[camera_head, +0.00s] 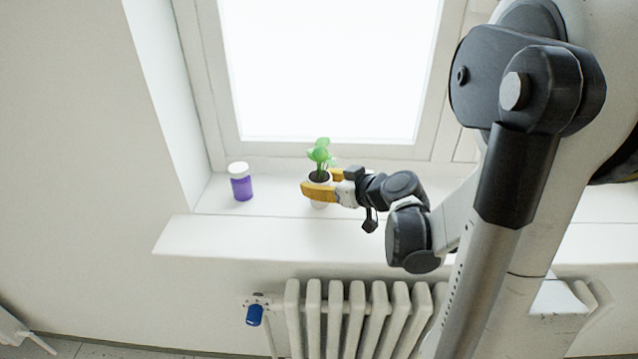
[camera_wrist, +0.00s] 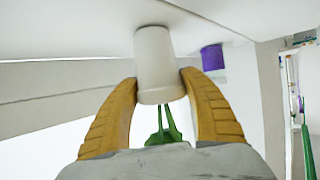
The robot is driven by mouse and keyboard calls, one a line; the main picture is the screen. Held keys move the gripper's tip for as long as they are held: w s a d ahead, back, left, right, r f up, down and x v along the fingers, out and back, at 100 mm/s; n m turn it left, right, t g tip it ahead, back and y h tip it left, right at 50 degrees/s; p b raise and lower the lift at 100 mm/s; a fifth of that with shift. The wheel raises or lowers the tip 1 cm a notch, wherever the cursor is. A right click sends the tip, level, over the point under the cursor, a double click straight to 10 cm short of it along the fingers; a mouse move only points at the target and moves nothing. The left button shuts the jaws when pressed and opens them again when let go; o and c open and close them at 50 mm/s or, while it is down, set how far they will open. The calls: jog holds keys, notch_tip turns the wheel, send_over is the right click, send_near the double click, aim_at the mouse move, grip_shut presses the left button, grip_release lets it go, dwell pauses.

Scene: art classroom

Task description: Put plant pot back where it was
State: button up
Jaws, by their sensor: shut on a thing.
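The plant pot (camera_head: 319,204) is small and white, with dark soil and a green leafy plant (camera_head: 320,155). It is upright over the window sill (camera_head: 250,235). My gripper (camera_head: 318,188) has its yellow fingers around the pot from the right, just below the rim. In the wrist view, which is upside down, the pot (camera_wrist: 155,62) is between the two yellow fingers (camera_wrist: 158,90), and the plant's green stems (camera_wrist: 163,130) show below it. The pot's base is at or very near the sill surface; I cannot tell whether it touches.
A purple jar with a white lid (camera_head: 241,182) stands on the sill to the left of the pot; its purple body shows in the wrist view (camera_wrist: 212,58). The window (camera_head: 330,70) is behind. A radiator (camera_head: 350,315) is below the sill. The sill between jar and pot is clear.

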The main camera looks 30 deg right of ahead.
jog(key=o, duration=1.4)
jog(key=shift+f, duration=0.15)
jog(key=shift+s+d+r, duration=0.1)
jog(key=shift+s+r, duration=0.1)
jog(key=shift+r, duration=0.15)
jog(key=p+v, duration=0.4)
jog(key=v, duration=0.7)
jog(key=s+a+g+h, duration=0.1)
jog(key=s+a+g, duration=0.1)
jog(key=a, duration=0.4)
jog(key=s+a+r+m+g, duration=0.1)
jog(key=s+a+g, duration=0.1)
jog(key=a, duration=0.3)
jog(key=s+a+r+m+g+h, duration=0.1)
jog(key=s+a, duration=0.2)
jog(key=a, duration=0.3)
jog(key=shift+s+a+g+h, duration=0.3)
jog(key=shift+s+g, duration=0.05)
jog(key=shift+g, duration=0.05)
